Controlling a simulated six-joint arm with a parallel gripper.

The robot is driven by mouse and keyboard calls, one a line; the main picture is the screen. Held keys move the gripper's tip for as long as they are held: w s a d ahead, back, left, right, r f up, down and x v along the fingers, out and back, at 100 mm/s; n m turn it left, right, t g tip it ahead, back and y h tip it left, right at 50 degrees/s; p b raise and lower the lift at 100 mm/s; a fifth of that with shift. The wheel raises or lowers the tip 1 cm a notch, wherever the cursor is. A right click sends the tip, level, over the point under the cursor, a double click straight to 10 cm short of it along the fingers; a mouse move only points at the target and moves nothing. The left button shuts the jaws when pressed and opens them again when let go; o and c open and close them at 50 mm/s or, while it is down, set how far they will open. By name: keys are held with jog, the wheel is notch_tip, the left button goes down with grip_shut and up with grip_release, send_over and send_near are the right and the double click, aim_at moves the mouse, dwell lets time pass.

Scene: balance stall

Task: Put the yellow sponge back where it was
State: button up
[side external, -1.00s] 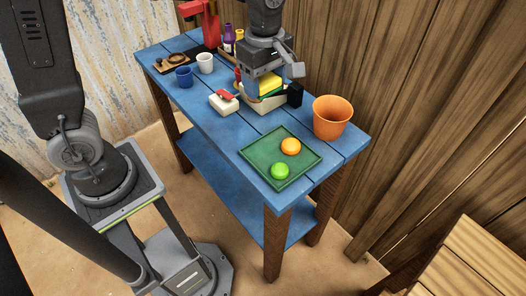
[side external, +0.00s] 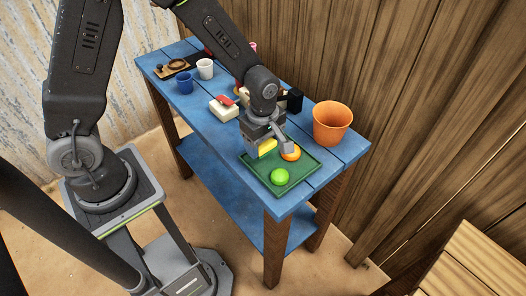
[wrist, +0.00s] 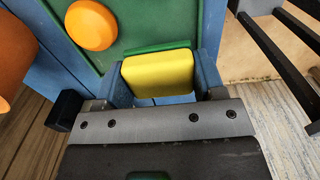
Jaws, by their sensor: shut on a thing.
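My gripper (side external: 268,150) is shut on the yellow sponge (side external: 267,147), with a finger on each side of it. In the wrist view the sponge (wrist: 158,74) sits between the two blue-grey fingers, with a green strip along its far edge. An orange ball (side external: 290,153) and a green ball (side external: 279,177) are on the tray. The gripper partly hides the orange ball.
An orange pot (side external: 331,125) stands behind the tray. A cream block with a red top (side external: 222,110), a blue cup (side external: 184,86) and a white cup (side external: 205,69) are farther left. My arm hides much of the middle of the blue table (side external: 205,105).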

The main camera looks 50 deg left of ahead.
aim_at(263, 159)
jog(key=shift+f, duration=1.85)
jog(key=shift+f, duration=0.1)
jog(key=o, duration=0.6)
